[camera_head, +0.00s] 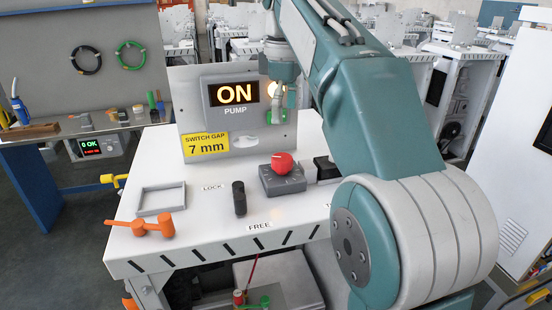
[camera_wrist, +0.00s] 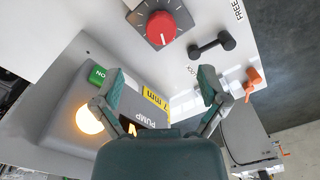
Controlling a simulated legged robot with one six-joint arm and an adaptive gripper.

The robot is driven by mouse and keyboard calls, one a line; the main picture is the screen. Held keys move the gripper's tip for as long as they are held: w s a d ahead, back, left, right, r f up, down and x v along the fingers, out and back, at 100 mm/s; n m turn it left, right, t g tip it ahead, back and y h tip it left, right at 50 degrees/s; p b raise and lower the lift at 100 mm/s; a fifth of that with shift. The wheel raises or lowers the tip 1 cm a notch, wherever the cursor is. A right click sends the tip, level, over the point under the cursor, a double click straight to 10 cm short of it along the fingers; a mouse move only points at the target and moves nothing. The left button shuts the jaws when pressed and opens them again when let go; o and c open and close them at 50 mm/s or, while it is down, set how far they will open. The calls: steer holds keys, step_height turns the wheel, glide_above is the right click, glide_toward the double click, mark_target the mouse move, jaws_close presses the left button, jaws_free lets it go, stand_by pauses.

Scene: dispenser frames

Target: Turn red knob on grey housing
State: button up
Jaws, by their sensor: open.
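The red knob (camera_head: 283,162) sits on top of the grey housing (camera_head: 284,184) on the white table. In the wrist view the knob (camera_wrist: 161,27) is round, with dial marks on the housing (camera_wrist: 183,16) around it. My gripper (camera_head: 273,112) is in front of the upright pump panel, above and behind the knob. In the wrist view its two fingers are spread, and my gripper (camera_wrist: 160,88) is empty. The knob lies beyond the fingertips, apart from them.
The pump panel (camera_head: 265,137) stands behind the knob with a lit ON sign (camera_head: 234,93). A black handle (camera_head: 239,198) stands between LOCK and FREE labels. An orange handle (camera_head: 155,226) and grey frame (camera_head: 161,198) lie left. A dark block (camera_head: 326,168) is right of the housing.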

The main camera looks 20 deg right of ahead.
mark_target(284, 158)
step_height(284, 158, down, 10)
steer(key=shift+f, duration=0.2)
stand_by(0.3)
steer(key=c, duration=1.1)
